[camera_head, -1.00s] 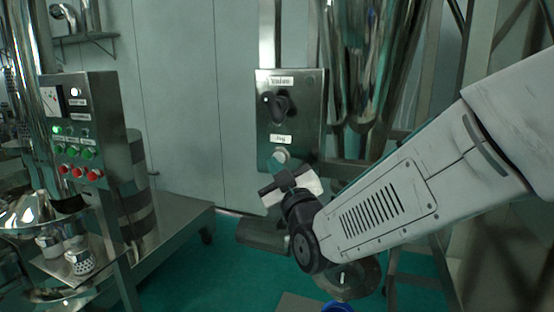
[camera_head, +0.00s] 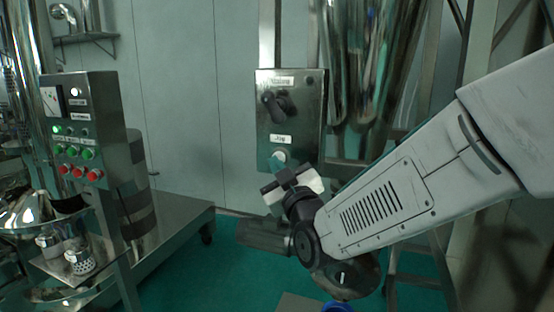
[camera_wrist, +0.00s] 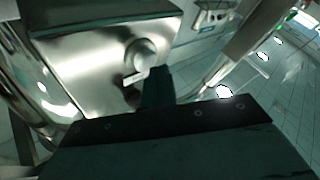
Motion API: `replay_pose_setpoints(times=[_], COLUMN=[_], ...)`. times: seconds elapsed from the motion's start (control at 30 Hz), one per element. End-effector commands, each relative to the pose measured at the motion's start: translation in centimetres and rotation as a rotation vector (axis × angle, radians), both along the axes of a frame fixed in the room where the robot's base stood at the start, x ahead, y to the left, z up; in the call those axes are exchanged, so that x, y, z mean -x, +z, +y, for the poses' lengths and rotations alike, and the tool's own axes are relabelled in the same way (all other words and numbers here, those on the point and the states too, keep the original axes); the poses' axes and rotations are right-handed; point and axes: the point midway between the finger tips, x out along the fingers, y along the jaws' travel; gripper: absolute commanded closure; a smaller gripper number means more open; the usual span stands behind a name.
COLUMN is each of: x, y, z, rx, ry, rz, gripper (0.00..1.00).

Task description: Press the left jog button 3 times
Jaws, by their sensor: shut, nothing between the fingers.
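The steel jog box (camera_head: 310,130) hangs upright at the middle of the head view. Its pale round jog button (camera_head: 280,156) sits low on the face, under a white "Jog" label (camera_head: 281,139). The wrist view shows what looks like the same round button (camera_wrist: 143,50) on the shiny steel face. My gripper (camera_head: 277,165) is shut and empty, its teal tip at the button's lower edge in the head view. In the wrist view the tip (camera_wrist: 158,76) lies just below and right of the button. I cannot tell whether it touches.
A dark rotary knob (camera_head: 279,103) sits above the jog label. A control panel (camera_head: 110,120) with green and red buttons stands left, beside a steel table (camera_head: 175,225). Shiny ducting (camera_head: 365,60) hangs right of the box. The wall between panel and box is clear.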

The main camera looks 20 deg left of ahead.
Motion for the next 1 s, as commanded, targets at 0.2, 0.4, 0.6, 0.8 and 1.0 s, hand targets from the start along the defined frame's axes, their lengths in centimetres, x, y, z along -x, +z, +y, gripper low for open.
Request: replay_pose_setpoints(times=[0.2,0.4,0.6,0.8,1.0], x=[-0.23,-0.46,-0.7,-0.93,-0.98], y=[0.01,0.0,0.0,0.0,0.0], z=[-0.02,-0.03,-0.03,-0.06,-0.07], rx=[0.0,0.0,0.0,0.0,0.0], ry=[0.0,0.0,0.0,0.0,0.0], rz=[0.0,0.0,0.0,0.0,0.0], gripper=[1.0,1.0,1.0,1.0,1.0])
